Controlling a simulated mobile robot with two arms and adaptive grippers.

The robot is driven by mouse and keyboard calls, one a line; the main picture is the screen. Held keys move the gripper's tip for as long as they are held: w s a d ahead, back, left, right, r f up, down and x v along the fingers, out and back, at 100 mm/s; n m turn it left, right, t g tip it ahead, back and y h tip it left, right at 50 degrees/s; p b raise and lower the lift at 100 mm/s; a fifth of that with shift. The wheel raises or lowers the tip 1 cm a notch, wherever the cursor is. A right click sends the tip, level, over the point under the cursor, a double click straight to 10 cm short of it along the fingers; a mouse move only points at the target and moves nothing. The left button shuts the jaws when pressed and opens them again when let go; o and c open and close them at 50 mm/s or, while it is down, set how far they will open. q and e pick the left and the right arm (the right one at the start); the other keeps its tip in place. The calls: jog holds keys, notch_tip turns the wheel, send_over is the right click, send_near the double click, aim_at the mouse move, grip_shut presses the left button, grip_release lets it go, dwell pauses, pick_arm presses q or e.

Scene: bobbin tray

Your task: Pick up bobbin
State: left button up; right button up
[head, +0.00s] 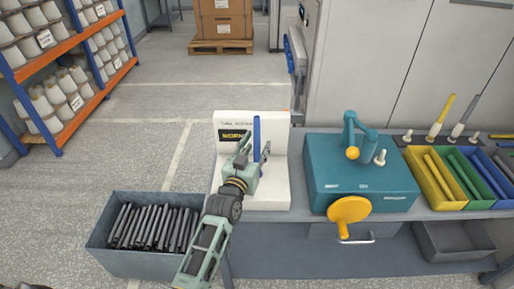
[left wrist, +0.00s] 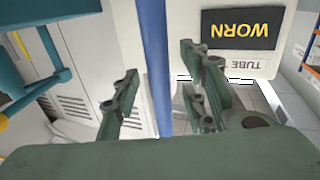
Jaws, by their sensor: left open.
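A slim blue bobbin (head: 256,132) stands upright at the white tube tester (head: 281,190), in front of its "WORN" display. My left gripper (head: 253,154) is open around the bobbin's lower part in the head view, one finger on each side. In the left wrist view the blue bobbin (left wrist: 155,55) runs down between the open fingers (left wrist: 158,88), with gaps visible on both sides. The bobbin's lower end is hidden by my gripper. My right gripper is not in view.
A grey bin (head: 150,265) of dark tubes stands left of the tester. A teal machine (head: 330,190) with a yellow paddle (head: 349,210) stands to the right. Yellow, green and blue trays (head: 436,205) lie farther right. A cone rack (head: 70,100) stands far left.

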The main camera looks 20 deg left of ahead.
pick_arm(q)
jog(key=shift+w, duration=0.3)
jog(key=shift+c, duration=0.2)
grip_shut()
jog(key=shift+r, duration=0.1)
